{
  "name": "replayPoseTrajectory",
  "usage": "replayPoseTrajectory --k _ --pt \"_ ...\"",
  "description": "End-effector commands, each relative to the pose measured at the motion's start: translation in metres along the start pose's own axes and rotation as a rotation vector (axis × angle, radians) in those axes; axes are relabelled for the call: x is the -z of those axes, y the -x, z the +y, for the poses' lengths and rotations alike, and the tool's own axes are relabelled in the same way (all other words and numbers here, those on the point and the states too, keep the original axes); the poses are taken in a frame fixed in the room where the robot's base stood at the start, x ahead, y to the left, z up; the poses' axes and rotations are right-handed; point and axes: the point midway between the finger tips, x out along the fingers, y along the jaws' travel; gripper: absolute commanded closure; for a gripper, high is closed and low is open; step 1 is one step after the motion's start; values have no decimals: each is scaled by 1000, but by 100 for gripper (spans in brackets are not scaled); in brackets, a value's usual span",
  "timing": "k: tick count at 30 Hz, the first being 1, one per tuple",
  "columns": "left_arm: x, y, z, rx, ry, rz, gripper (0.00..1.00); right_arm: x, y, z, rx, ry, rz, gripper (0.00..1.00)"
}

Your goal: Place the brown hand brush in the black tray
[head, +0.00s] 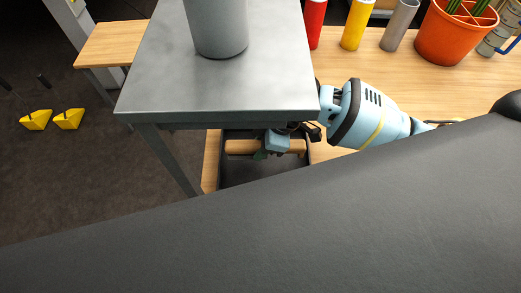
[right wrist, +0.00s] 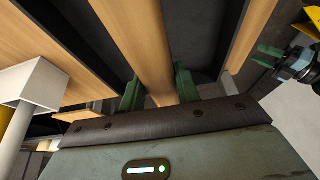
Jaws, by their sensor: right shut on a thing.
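The brown hand brush (head: 242,147) shows in the head view as a wooden bar lying crosswise over the black tray (head: 258,169). My right gripper (head: 277,146) is shut on the middle of it. In the right wrist view, the green fingertips (right wrist: 157,90) stand on either side of the brown handle (right wrist: 140,40), and the dark tray (right wrist: 198,30) shows around it. I cannot tell whether the brush touches the tray floor. The grey table hides the tray's far part, and a large dark shape hides what lies nearer.
A grey metal table (head: 165,85) with a grey cylinder (head: 217,28) stands close beside the tray. Red (head: 314,22), yellow (head: 357,25) and grey (head: 399,25) cylinders and an orange pot (head: 447,38) stand on the wooden table (head: 415,84). Two yellow objects (head: 36,120) lie on the floor.

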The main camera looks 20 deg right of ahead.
Motion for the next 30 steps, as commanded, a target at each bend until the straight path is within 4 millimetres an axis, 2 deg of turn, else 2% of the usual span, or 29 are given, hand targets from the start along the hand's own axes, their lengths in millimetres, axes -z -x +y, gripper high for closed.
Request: replayPoseTrajectory --k 7,19,20,24,30 --pt "-5 0 0 -1 1 -8 64 -12 -31 0 1 -1 0 89" --pt "-5 0 0 -1 2 -9 64 -14 -35 1 -1 0 0 89" --pt "-5 0 0 -1 2 -9 64 -14 -36 1 -1 0 0 67" --pt "-4 0 1 -1 3 -8 64 -14 -35 1 -1 1 0 48" --pt "-4 0 1 -1 4 -8 64 -14 -35 1 -1 0 0 46"
